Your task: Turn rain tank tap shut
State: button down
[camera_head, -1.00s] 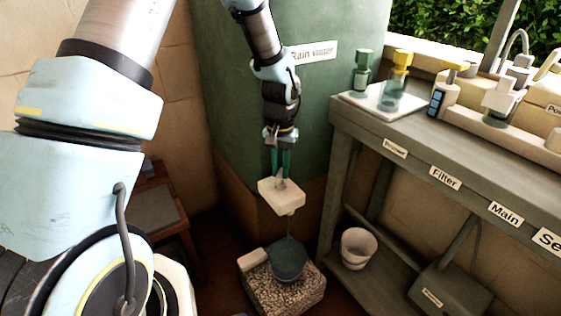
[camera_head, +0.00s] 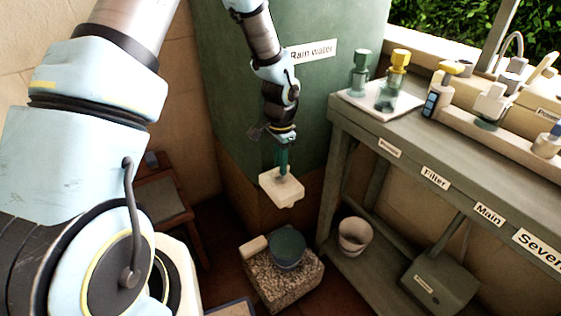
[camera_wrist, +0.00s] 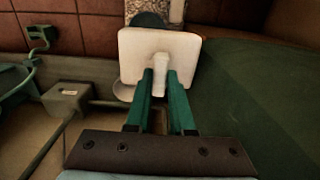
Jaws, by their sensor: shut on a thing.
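The rain tank tap is a cream block (camera_head: 283,189) low in front of the green tank (camera_head: 335,90) labelled "Rain water". In the wrist view the tap body (camera_wrist: 187,47) shows a raised cream handle (camera_wrist: 160,68) in its middle. My gripper (camera_head: 283,170) points down at the tap from above. Its two green fingers are shut on the handle, one on each side, also in the wrist view (camera_wrist: 160,84). A dark green bucket (camera_head: 287,250) stands below the tap. No water stream shows between them now.
The bucket stands on a speckled stone block (camera_head: 285,289). A grey bench (camera_head: 400,150) with labels, bottles and fittings stands at right. A white pot (camera_head: 354,236) sits on its lower shelf. A small wooden table (camera_head: 160,200) is at left.

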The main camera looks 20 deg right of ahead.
dwell(0.4)
jog(key=c, duration=0.8)
grip_release()
notch_tip(320, 180, up, 11)
jog(key=shift+f+p, duration=0.1)
jog(key=shift+p, duration=0.2)
